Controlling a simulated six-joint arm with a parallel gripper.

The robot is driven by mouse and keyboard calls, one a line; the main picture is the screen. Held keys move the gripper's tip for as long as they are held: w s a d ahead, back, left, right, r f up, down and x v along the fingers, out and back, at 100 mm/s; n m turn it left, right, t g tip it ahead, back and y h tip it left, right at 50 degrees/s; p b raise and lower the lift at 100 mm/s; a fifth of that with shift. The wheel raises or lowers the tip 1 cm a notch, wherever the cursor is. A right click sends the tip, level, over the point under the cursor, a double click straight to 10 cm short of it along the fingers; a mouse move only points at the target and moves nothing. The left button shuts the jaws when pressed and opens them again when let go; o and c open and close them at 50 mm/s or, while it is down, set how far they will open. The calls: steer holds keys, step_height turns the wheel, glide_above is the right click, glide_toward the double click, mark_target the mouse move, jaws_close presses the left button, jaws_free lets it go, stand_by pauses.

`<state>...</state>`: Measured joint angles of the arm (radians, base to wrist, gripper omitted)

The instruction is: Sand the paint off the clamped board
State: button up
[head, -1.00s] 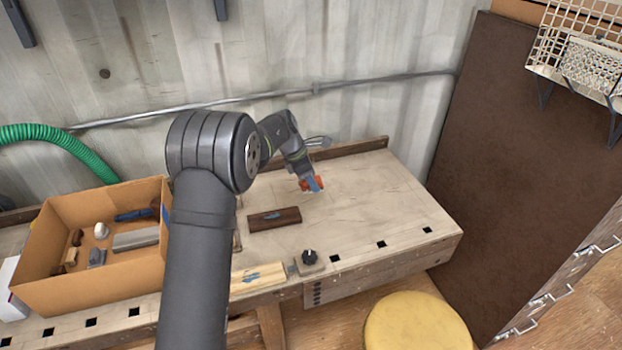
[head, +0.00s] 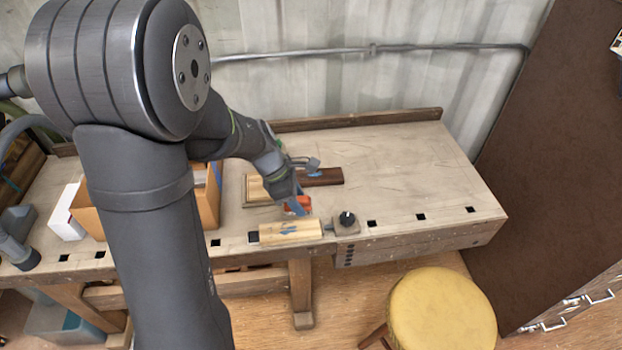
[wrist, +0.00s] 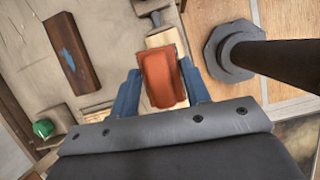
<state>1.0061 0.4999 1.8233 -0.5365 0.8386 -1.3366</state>
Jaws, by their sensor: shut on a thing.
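A dark brown board (head: 325,177) with a blue mark lies farther back on the workbench (head: 410,165), beside a pale wooden piece (head: 256,190). A cardboard box (head: 207,205) stands left, partly behind my arm. A yellow stool (head: 430,312) stands in front. The bench's right side is clear.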

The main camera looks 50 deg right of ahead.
mark_target(303, 228)
steer(key=shift+s+a+f, duration=0.1)
steer(key=shift+a+f, duration=0.05)
steer(key=shift+a, duration=0.35)
steer(key=shift+f, duration=3.65)
steer(key=shift+w+a+f, duration=0.1)
steer(key=shift+w+f, duration=0.1)
steer(key=shift+c, duration=0.2)
steer(key=shift+w+a+f, duration=0.15)
steer(key=shift+w+a, duration=2.2)
steer(key=shift+a, duration=0.05)
steer(key=shift+c, duration=0.2)
steer(key=shift+s+d, duration=2.45)
steer(key=shift+s, duration=0.05)
steer(key=shift+s+d, duration=0.1)
steer(key=shift+d, duration=0.05)
steer(key=shift+r, duration=4.15)
